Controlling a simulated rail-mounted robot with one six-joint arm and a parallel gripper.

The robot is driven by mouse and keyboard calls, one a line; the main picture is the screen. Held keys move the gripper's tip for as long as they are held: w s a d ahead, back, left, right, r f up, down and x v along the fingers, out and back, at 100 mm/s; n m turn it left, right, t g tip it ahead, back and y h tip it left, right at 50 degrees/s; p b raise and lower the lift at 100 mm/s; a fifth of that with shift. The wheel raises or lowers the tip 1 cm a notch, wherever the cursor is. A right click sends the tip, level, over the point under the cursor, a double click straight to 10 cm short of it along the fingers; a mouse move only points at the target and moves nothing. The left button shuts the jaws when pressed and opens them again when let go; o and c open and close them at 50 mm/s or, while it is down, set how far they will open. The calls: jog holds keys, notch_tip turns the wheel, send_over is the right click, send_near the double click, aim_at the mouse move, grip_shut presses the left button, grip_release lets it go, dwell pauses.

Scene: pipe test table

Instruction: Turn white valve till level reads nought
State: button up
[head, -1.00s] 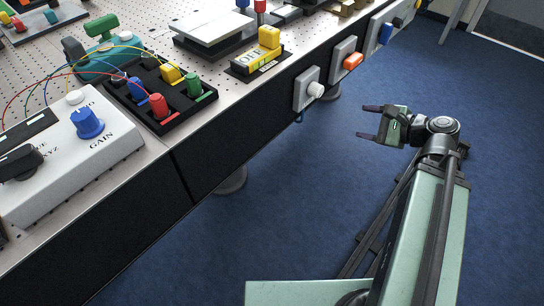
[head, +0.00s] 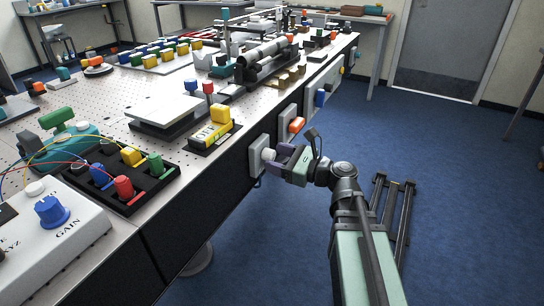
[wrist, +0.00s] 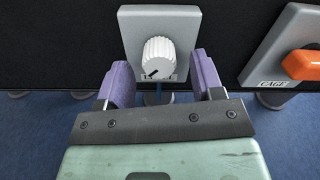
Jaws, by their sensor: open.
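The white valve (wrist: 157,55) is a ribbed knob on a grey plate (wrist: 185,22) fixed to the table's dark front. A dark mark on its lower face slants down to the left. A label below it is mostly hidden by the knob. In the head view the white valve (head: 268,154) shows beside my fingertips. My gripper (head: 276,160) is open, with purple finger pads. In the wrist view my gripper (wrist: 160,75) has one finger left and one right of the knob, with gaps to both. Contact is not visible. I cannot make out a level reading.
An orange handle (wrist: 303,64) on another grey plate, labelled CAGE, is close on the right. A yellow switch block (head: 212,132) stands on the table above. The blue floor (head: 270,260) beside the table is open.

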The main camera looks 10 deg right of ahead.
jog(key=shift+x, duration=1)
jog(key=shift+c, duration=0.2)
jog(key=c, duration=0.9)
jog(key=shift+n, duration=0.3)
